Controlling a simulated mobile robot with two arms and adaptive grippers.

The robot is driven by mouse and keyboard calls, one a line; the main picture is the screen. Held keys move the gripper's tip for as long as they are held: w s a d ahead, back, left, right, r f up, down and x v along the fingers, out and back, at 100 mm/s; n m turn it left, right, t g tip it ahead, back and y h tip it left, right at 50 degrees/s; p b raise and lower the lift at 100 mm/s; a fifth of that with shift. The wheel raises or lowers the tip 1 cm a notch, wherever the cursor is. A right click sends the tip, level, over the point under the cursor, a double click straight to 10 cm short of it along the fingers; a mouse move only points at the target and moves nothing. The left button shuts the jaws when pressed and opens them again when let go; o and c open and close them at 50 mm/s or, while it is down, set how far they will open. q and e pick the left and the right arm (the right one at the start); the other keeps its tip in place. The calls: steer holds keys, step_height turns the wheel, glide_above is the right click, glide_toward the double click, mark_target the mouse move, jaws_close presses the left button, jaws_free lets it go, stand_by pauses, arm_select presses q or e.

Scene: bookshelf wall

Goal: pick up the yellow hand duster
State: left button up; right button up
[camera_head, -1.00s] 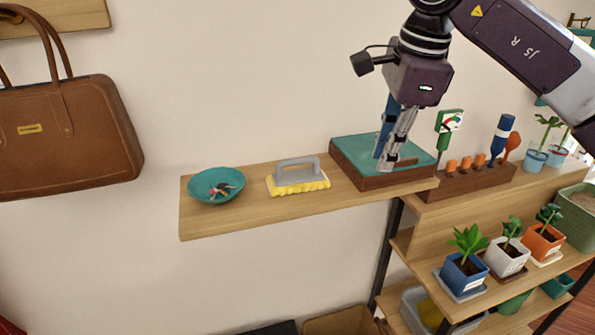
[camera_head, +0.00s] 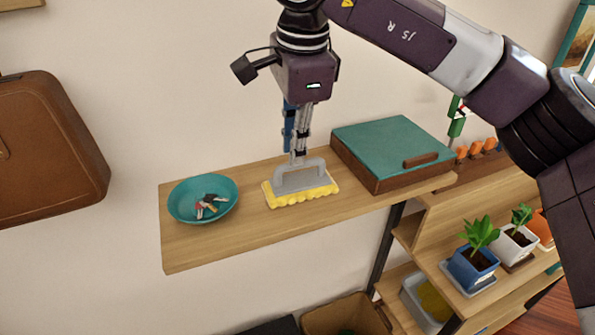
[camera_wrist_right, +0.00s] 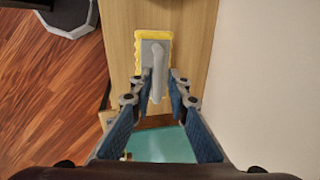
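The yellow hand duster (camera_head: 302,192) has a grey top plate and a grey arched handle. It lies on the wooden shelf, yellow side down, between a teal bowl and a teal-topped box. My right gripper (camera_head: 298,157) points down right over the handle. In the right wrist view the duster (camera_wrist_right: 144,49) lies beyond the fingertips, and its handle lines up with the gap of my right gripper (camera_wrist_right: 159,84). The fingers are apart, one on each side of the handle in that view. Whether they touch it cannot be told. My left gripper is not in view.
The wooden shelf (camera_head: 240,222) holds the teal bowl (camera_head: 180,205) with small items at left. The teal-topped box (camera_head: 395,145) stands close at right. The wall is behind. Potted plants (camera_head: 474,255) stand on a lower shelf at right.

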mark_target(300, 176)
steer(key=shift+d+f+p, duration=0.2)
steer(key=shift+f+p, duration=0.5)
steer(key=shift+f, duration=0.2)
steer(key=shift+w+a+f+p, duration=0.1)
steer(key=shift+w+f+p, duration=0.15)
steer(key=shift+f, duration=0.4)
steer(key=shift+w+a+f+p, duration=0.1)
steer(key=shift+f+p, duration=0.1)
steer(key=shift+f, duration=0.4)
steer(key=shift+w+f, duration=0.15)
steer(key=shift+f, duration=0.2)
jaws_close()
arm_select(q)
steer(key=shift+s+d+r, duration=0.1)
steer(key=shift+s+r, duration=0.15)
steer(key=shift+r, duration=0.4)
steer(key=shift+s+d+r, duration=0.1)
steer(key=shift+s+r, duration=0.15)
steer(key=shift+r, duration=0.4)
